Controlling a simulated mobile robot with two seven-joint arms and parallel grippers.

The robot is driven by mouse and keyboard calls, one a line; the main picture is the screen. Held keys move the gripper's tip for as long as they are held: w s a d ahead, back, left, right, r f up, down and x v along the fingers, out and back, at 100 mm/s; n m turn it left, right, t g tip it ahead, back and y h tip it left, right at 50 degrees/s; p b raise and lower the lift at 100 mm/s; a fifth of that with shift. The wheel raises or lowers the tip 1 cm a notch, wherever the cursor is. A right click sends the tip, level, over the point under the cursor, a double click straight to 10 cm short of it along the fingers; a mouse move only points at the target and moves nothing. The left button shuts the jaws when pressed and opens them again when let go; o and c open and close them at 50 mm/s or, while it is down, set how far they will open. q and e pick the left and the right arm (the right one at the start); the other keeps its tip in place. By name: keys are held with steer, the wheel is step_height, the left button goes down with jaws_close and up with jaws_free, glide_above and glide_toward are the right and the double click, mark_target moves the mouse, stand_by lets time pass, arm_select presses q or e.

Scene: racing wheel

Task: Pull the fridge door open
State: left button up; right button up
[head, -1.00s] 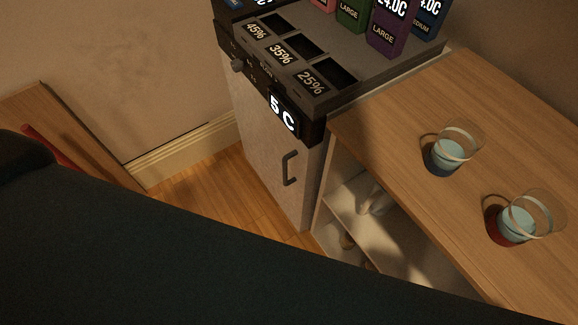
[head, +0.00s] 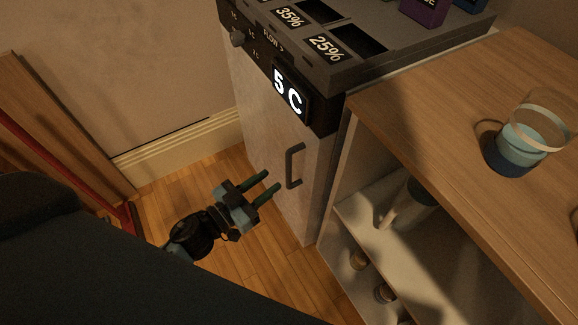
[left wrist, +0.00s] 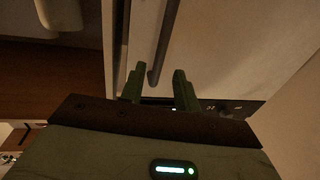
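The fridge door (head: 262,135) is a pale grey panel under a dark control unit, and it looks closed. Its dark bar handle (head: 294,166) stands upright near the door's right edge. My left gripper (head: 272,181) is open, with its two fingers pointing at the door just left of the handle in the head view. In the left wrist view the handle (left wrist: 166,45) runs between the lines of the two open fingers (left wrist: 160,82). I cannot tell whether they touch it; nothing is visibly held. My right gripper is out of view.
A wooden counter (head: 440,110) with open shelves (head: 355,215) stands right of the fridge, bearing a glass with a blue base (head: 515,145). A wooden piece with a red edge (head: 60,150) stands left. Wood floor (head: 190,200) is clear before the fridge.

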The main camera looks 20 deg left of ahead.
mark_target(287, 169)
arm_select(q)
steer(key=x, duration=0.7)
steer(key=shift+w+d+b, duration=0.1)
steer(key=shift+w+b, duration=0.2)
jaws_close()
